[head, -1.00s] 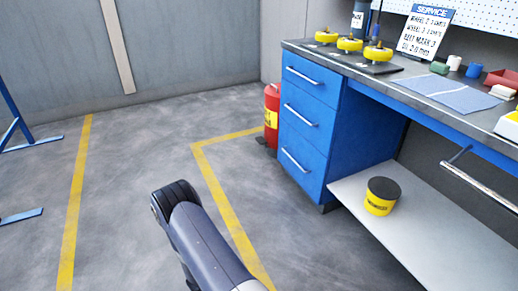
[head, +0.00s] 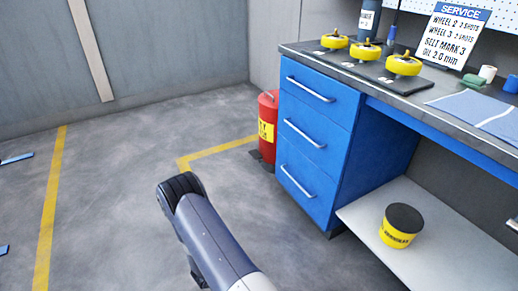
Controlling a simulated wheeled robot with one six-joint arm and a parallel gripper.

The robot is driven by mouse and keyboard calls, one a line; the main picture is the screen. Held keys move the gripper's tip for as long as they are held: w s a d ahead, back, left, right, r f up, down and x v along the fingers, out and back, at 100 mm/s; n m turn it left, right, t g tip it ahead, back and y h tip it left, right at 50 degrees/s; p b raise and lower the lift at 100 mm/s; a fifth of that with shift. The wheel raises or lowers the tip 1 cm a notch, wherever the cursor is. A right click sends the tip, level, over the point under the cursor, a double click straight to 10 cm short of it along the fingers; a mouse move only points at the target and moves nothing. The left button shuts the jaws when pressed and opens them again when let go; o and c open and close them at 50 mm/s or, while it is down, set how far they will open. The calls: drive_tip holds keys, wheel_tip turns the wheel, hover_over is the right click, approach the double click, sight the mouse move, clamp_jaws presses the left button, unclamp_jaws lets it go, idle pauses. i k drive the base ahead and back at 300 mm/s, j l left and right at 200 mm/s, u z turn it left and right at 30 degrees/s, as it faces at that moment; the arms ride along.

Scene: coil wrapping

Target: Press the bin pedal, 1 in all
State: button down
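A red bin (head: 267,128) with a yellow label stands on the floor against the left side of the blue drawer cabinet, in the head view. A dark pedal (head: 256,158) sticks out low at its front left. The right part of the bin is hidden by the cabinet. My arm reaches into the view from the bottom, with a dark rounded end well in front of the bin and apart from it. My gripper's fingers do not show.
The blue drawer cabinet (head: 317,130) and workbench (head: 440,88) fill the right side. A yellow and black tub (head: 400,228) sits on the low grey shelf (head: 450,260). Yellow wheels (head: 366,52) and a service sign (head: 457,35) are on the bench. Yellow lines (head: 47,220) mark the open floor.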

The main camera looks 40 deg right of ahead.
sight(255, 154)
drive_tip(key=i+l+z, duration=0.1)
drive_tip(key=i+l, duration=0.2)
drive_tip(key=i, duration=0.2)
drive_tip(key=i+l+z, duration=0.1)
drive_tip(key=i+l, duration=0.2)
drive_tip(key=i, duration=0.2)
drive_tip(key=i+l+z, duration=0.15)
drive_tip(key=i, duration=0.35)
drive_tip(key=i+l+z, duration=0.1)
drive_tip(key=i+l, duration=0.15)
drive_tip(key=i, duration=0.3)
drive_tip(key=i+l+z, duration=0.1)
drive_tip(key=i, duration=0.45)
